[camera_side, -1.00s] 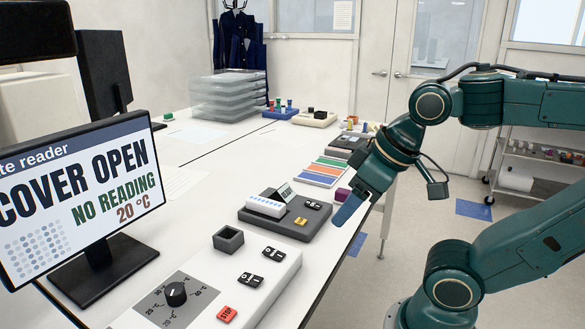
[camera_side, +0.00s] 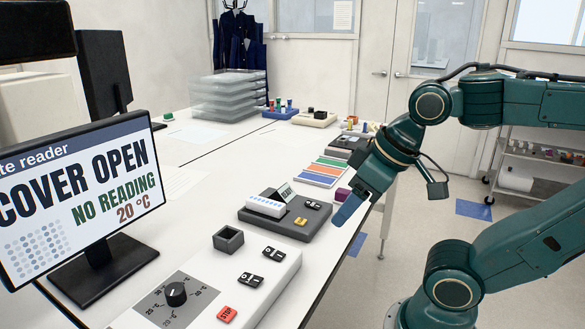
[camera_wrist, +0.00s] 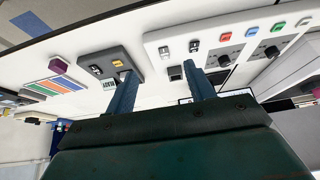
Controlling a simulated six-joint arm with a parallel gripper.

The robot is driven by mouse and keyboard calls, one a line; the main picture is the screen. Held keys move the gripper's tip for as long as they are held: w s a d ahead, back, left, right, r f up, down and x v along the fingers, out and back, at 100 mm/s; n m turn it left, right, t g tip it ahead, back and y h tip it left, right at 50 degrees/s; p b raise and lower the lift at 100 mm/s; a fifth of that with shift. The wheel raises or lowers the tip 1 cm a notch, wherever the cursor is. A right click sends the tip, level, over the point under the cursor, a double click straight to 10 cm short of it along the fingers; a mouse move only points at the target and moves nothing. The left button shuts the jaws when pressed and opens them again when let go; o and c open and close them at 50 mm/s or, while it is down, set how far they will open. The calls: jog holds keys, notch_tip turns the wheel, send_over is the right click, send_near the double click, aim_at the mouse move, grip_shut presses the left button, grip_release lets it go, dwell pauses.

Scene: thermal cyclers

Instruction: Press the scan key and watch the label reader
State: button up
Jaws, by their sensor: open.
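A dark grey device (camera_side: 255,219), apparently the label reader, stands on the white bench in the side view. It has a small greenish display (camera_side: 286,193), a yellow key (camera_side: 300,221) and a black switch (camera_side: 313,205). A white block with blue marks (camera_side: 265,206) sits on it. Which key is the scan key cannot be read. My gripper (camera_side: 347,212) is open and empty, to the right of the device and apart from it. In the wrist view my gripper (camera_wrist: 158,74) shows two spread blue fingers; one partly overlaps the device (camera_wrist: 132,60). The yellow key (camera_wrist: 118,63) is visible there.
A white control panel (camera_side: 271,262) with a dial, black switches and red STOP key stands nearer. A monitor (camera_side: 82,190) reads COVER OPEN, NO READING, 20 °C. Coloured strips (camera_side: 322,172) and a purple block (camera_side: 342,195) lie beyond the device. Stacked clear trays (camera_side: 228,97) stand farther back.

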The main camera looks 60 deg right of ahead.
grip_shut()
dwell(0.3)
dwell(1.6)
